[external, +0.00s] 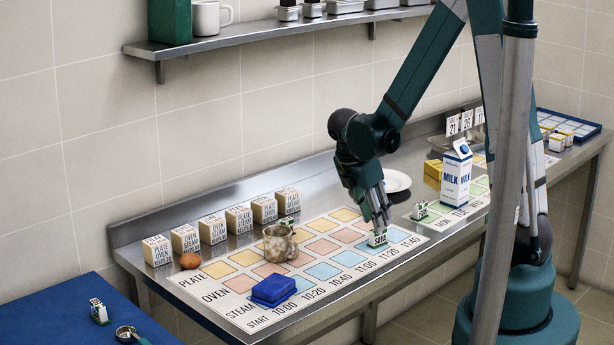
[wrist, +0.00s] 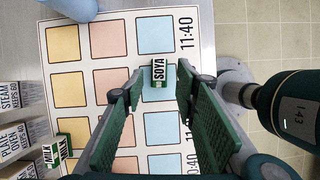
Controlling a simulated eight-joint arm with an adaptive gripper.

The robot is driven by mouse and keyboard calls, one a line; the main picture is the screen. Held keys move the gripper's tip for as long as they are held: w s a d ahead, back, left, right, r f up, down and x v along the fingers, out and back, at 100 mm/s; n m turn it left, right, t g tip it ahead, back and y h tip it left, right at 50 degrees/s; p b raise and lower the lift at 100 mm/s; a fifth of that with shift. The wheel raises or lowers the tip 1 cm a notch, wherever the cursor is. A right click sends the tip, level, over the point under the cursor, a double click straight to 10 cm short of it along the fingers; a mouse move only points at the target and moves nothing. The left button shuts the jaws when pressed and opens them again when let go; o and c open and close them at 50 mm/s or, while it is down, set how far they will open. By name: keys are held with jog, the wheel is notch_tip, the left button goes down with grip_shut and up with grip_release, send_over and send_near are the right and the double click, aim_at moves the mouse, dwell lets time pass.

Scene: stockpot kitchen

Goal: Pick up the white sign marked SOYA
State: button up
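The small white SOYA sign (external: 378,239), with black lettering and a green base, stands on the printed chart on the steel counter, near the 11:20 and 11:00 labels. It also shows in the wrist view (wrist: 158,71), on a blue square. My gripper (external: 378,222) points down just above and around the sign. In the wrist view my gripper (wrist: 160,76) has its fingers apart, with the sign between the tips and a visible gap on each side. The external view partly hides the sign's top behind the fingers.
A MILK sign (wrist: 56,152) shows at lower left in the wrist view.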

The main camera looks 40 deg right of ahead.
aim_at(378, 237)
jog(key=shift+b+x, duration=0.4)
jog(key=shift+x, duration=2.2)
jog(key=shift+w, duration=0.1)
jog(key=c, duration=0.9)
